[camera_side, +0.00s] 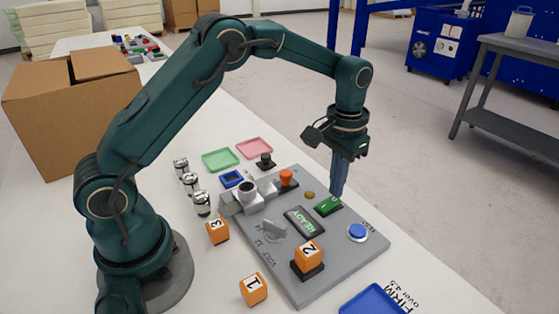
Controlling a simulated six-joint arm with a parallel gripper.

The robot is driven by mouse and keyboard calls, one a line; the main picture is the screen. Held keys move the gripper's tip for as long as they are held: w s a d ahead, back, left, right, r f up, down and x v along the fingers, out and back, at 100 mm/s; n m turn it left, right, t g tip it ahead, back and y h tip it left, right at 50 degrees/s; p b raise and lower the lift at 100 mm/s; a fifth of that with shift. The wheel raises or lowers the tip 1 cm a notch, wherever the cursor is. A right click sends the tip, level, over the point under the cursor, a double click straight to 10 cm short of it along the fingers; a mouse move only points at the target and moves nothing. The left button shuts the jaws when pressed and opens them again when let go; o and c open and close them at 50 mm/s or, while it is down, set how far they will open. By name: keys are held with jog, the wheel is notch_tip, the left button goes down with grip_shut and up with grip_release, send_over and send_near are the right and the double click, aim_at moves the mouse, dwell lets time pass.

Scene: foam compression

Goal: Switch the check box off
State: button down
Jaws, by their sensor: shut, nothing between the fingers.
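The check box (345,262) is a grey slab-like panel on the white table. On its top are a green rocker switch (327,206), a display (304,221) reading READY, a grey knob (273,230), a round blue button (357,232) and a small amber lamp (309,195). My gripper (338,194) points straight down with its fingers together and empty. Its tips are at the far right edge of the green rocker switch in the picture; I cannot tell whether they touch it.
Orange cube 2 (308,256) sits on a dark pad on the panel. Cubes 3 (217,232) and 1 (253,289) stand beside it. Black-and-white cylinders (190,183), green (220,159) and pink (254,148) trays and a blue tray (372,300) lie around. A cardboard box (45,125) stands behind.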

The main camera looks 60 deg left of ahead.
jog(key=shift+f, duration=0.7)
dwell(0.3)
jog(key=shift+r, duration=3.55)
jog(key=shift+r, duration=0.1)
notch_tip(320, 180, up, 6)
jog(key=t, duration=0.2)
send_over(334, 199)
jog(key=s, duration=0.1)
jog(key=s+r+t, duration=0.2)
jog(key=s+r, duration=0.3)
jog(key=s, duration=0.2)
jog(key=s+f+t, duration=0.1)
jog(key=s+f, duration=0.5)
jog(key=s, duration=0.6)
jog(key=shift+a+t, duration=0.3)
jog(key=shift+a, duration=0.15)
